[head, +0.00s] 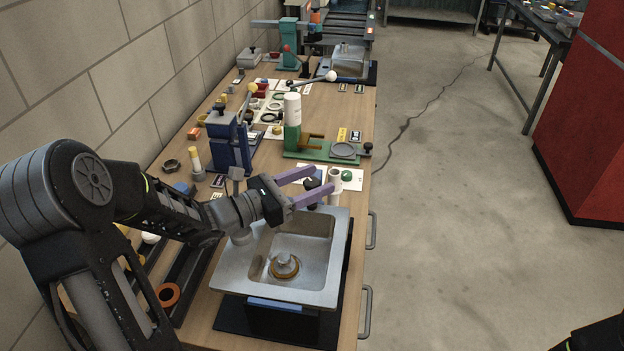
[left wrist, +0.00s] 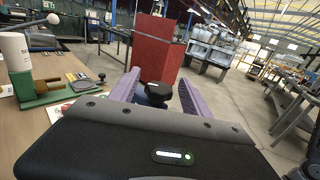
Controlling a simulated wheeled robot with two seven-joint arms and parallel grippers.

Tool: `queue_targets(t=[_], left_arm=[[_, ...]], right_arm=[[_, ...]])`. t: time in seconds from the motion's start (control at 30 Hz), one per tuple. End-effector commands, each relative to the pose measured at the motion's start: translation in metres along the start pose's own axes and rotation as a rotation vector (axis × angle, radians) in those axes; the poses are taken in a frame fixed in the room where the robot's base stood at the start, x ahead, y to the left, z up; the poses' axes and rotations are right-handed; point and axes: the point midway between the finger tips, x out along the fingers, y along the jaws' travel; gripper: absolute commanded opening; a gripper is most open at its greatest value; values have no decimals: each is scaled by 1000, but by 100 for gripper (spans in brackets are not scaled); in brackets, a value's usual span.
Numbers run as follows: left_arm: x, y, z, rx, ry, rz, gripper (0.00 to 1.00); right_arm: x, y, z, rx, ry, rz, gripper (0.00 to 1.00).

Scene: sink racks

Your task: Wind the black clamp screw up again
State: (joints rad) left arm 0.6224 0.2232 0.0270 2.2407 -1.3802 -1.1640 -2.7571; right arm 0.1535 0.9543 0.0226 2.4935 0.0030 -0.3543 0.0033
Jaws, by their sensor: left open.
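A black clamp screw knob (head: 312,183) shows between the purple fingers of my left gripper (head: 322,179), just beyond the far edge of the metal sink (head: 230,270). In the left wrist view the round black knob (left wrist: 165,95) is between the two fingers (left wrist: 160,88), with a dark blue body under it. The left gripper is open around the knob. I cannot tell whether a finger touches it. The screw's thread and lower part are hidden by the fingers and the wrist. My right gripper is not in view.
A green fixture (head: 310,155) with a white bottle (head: 292,108) stands beyond the gripper. A blue press (head: 228,140) stands left of it.

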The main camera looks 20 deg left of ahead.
Motion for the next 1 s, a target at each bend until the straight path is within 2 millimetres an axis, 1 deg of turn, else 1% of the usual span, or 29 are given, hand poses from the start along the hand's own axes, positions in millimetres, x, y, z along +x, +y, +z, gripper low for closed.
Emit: queue_targets(t=[0.07,0.7,0.73,1.0], left_arm=[[0,0,0,0,0,0,54],[-1,0,0,0,0,1,1],[-1,0,0,0,0,1,0],[-1,0,-1,1,0,5,0]], right_arm=[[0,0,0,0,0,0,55],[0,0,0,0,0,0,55],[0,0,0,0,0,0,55],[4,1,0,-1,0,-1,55]])
